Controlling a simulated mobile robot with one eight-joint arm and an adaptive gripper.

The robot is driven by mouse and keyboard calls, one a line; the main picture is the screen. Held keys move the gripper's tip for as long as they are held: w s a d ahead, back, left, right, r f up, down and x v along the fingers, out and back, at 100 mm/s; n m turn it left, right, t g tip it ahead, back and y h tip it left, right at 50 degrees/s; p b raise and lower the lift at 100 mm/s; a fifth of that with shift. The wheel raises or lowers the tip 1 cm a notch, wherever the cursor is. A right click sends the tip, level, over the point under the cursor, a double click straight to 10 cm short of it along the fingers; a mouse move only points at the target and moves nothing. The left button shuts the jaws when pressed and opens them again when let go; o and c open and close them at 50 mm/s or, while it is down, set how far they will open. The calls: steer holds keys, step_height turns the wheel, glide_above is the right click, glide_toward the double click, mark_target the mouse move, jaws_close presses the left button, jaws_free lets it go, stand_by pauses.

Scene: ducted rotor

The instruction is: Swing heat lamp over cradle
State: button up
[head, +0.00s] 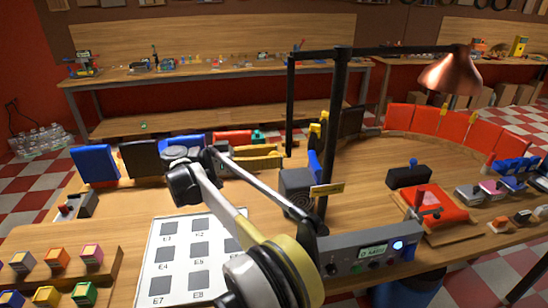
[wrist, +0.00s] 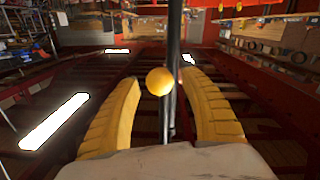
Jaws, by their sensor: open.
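The heat lamp has a copper shade (head: 450,74) at the right end of a black horizontal arm on a black post (head: 336,125). The shade hangs at the back right. A black rod (head: 290,105) hangs from the arm's left end. My gripper (head: 316,130) shows as small yellow fingers beside the post, partly hidden. In the wrist view it (wrist: 165,100) is open, with a yellow ball (wrist: 159,81) between the fingers in the picture and a dark pole (wrist: 174,45) behind. I cannot tell whether they touch. No cradle is clearly identifiable.
A red pad (head: 440,214) with a dark fixture lies on the bench at right. A grey control box (head: 365,255) stands at the front. A white labelled board (head: 165,270) and coloured blocks (head: 57,258) are at left. Red panels (head: 435,120) line the back right.

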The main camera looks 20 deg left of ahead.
mark_target(288, 122)
step_height(288, 122, up, 10)
steer(key=shift+f, duration=0.25)
